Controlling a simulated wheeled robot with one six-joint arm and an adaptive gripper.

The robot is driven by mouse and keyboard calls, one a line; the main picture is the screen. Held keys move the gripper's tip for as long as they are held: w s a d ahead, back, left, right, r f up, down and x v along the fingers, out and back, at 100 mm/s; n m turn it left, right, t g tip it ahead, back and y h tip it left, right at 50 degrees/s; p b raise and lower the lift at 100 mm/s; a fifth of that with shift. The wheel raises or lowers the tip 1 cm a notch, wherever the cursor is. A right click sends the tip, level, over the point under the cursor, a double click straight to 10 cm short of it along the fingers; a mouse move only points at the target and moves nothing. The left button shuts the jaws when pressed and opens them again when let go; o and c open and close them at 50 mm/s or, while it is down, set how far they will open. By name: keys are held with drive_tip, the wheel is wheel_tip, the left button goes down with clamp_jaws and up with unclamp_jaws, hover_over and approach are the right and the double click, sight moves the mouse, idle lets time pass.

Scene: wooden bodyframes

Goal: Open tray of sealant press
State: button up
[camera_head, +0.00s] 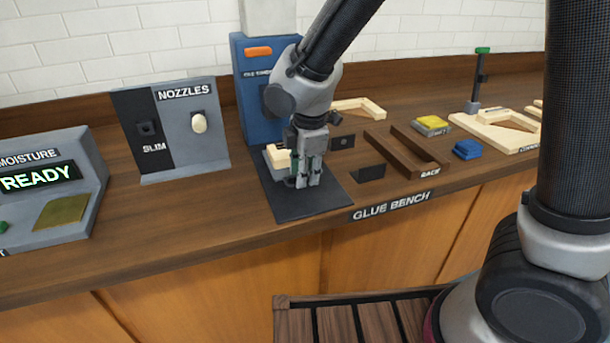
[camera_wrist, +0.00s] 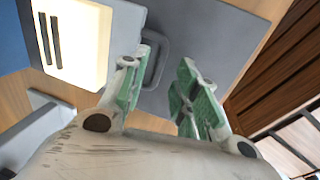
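The sealant press looks to be the blue upright machine (camera_head: 254,90) with an orange bar on its front; its label is partly hidden by my arm. My gripper (camera_head: 305,182) points down over the plate. In the wrist view my gripper (camera_wrist: 165,68) is open, its green-padded fingers apart with the handle between or just beyond their tips. Contact cannot be told.
A cream block (camera_head: 278,157) with dark slots sits by the press, left of my gripper. The nozzles stand (camera_head: 175,130) and the moisture unit (camera_head: 45,190) are to the left. A brown wooden frame (camera_head: 395,150) and pale wooden frames (camera_head: 495,133) lie to the right.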

drive_tip(key=shift+w+f, duration=0.2)
drive_tip(key=shift+f, duration=0.65)
clamp_jaws()
